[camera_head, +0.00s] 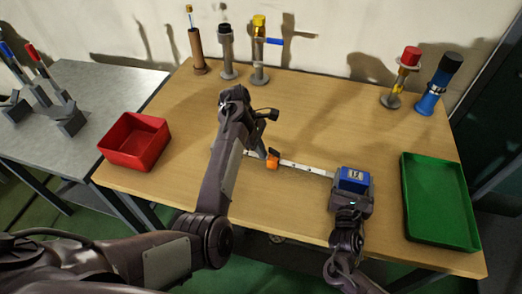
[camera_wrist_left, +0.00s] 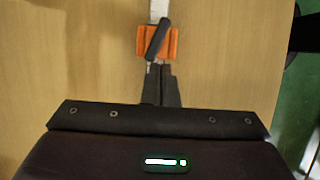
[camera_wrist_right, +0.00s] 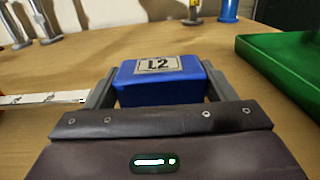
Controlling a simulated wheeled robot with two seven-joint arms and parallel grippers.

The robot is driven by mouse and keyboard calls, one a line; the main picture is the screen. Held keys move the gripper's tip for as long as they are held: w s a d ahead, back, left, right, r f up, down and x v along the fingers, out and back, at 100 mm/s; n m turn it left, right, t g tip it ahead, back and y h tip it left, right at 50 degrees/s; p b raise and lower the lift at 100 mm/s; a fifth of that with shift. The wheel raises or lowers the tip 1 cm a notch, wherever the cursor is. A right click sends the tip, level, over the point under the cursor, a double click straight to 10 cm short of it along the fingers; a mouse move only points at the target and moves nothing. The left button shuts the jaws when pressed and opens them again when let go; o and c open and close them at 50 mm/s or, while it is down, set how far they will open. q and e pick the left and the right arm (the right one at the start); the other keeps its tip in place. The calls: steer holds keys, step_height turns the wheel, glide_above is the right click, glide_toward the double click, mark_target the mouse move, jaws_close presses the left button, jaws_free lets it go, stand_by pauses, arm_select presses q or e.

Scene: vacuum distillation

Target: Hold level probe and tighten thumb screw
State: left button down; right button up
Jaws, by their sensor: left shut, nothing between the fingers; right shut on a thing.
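The level probe is a blue block (camera_head: 353,180) with a white label that reads like "L2" (camera_wrist_right: 158,64). My right gripper (camera_head: 350,198) is shut on it, one finger on each side. A pale marked strip (camera_head: 308,170) runs left from the probe to an orange clamp (camera_head: 272,160). A black lever-like thumb screw (camera_wrist_left: 156,38) lies tilted across the orange clamp (camera_wrist_left: 171,43) in the left wrist view. My left gripper (camera_wrist_left: 160,70) is shut and empty, its fingertips at the clamp's near edge, close to the screw's lower end. I cannot tell whether they touch.
A red tray (camera_head: 128,152) stands at the table's left and a green tray (camera_head: 460,236) at its right. Several upright tools on stands line the back, including a blue one (camera_head: 430,100). A grey side table (camera_head: 55,145) with more tools is at far left. The table's middle back is clear.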

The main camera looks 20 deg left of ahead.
arm_select(q)
steer(key=v, duration=0.6)
steer(key=shift+r, duration=0.15)
step_height(320, 180, up, 6)
steer(key=m+t+y, duration=0.1)
steer(key=m+y, duration=0.4)
steer(key=m, duration=0.3)
glide_above(285, 162)
steer(key=d+m+t+y, duration=0.1)
steer(key=d+m+y, duration=0.1)
steer(key=d+m, duration=0.15)
steer(key=s+d+f+m+t+y, duration=0.3)
steer(key=s+d+f+m, duration=0.1)
steer(key=s+d+m, duration=0.15)
steer(key=x, duration=1)
steer(key=shift+a+f, duration=0.15)
steer(key=shift+f, duration=0.15)
steer(key=shift+a+r, duration=0.1)
steer(key=shift+a, duration=1.65)
steer(key=shift+r, duration=0.1)
